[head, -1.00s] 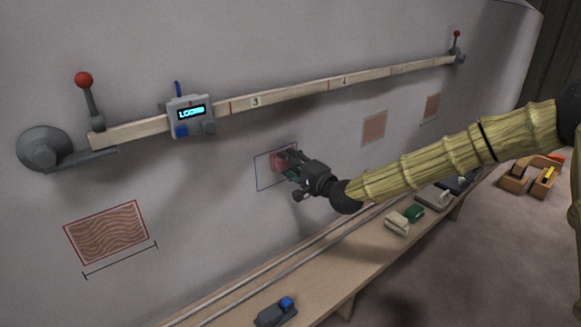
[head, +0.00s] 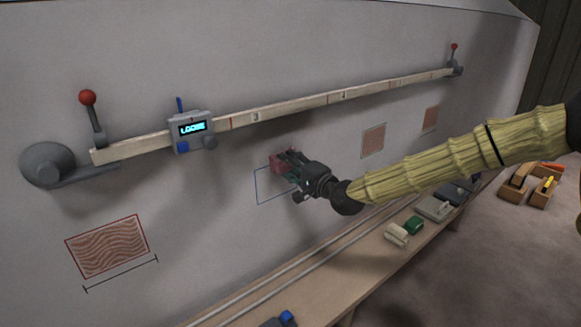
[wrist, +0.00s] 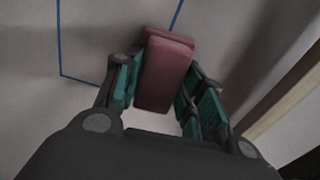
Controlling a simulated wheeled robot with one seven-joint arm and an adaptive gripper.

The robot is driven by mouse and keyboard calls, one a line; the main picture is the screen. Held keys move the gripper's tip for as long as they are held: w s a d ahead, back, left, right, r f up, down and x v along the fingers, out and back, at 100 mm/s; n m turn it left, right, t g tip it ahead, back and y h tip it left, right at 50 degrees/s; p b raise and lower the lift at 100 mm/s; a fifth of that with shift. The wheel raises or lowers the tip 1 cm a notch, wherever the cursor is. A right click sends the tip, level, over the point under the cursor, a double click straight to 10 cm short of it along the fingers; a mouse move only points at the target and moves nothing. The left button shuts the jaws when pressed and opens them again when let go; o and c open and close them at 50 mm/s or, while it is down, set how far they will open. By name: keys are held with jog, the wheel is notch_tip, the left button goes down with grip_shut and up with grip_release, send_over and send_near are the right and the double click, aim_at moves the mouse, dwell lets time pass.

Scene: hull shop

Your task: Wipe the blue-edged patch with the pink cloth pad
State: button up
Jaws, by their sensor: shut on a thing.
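The blue-edged patch (head: 268,190) is a blue outline on the grey hull wall, below the middle of the rail. Its inside looks plain grey where it shows; my gripper hides its right part. My gripper (head: 288,168) is shut on the pink cloth pad (head: 277,162). The pad is at the patch's upper right edge in the head view. In the wrist view the pad (wrist: 165,75) sits between the green-lined fingers, with blue lines (wrist: 60,45) to its left and at its top. I cannot tell whether the pad touches the wall.
A wooden rail (head: 290,107) with a box reading "LOOSE" (head: 191,131) runs above the patch. Red-edged (head: 107,246) and other brown patches (head: 373,140) mark the wall. A bench (head: 340,265) below holds a green item (head: 413,225) and other tools.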

jog(key=shift+s+f+b, duration=0.15)
jog(key=shift+f+b, duration=4.25)
jog(key=shift+f, duration=2.2)
jog(key=shift+d, duration=0.1)
jog(key=o, duration=0.3)
jog(key=c, duration=0.3)
jog(key=shift+s, duration=0.15)
jog(key=shift+s+d+r, duration=0.1)
jog(key=shift+s+d, duration=0.25)
jog(key=shift+p+v, duration=0.3)
jog(key=shift+v, duration=2.2)
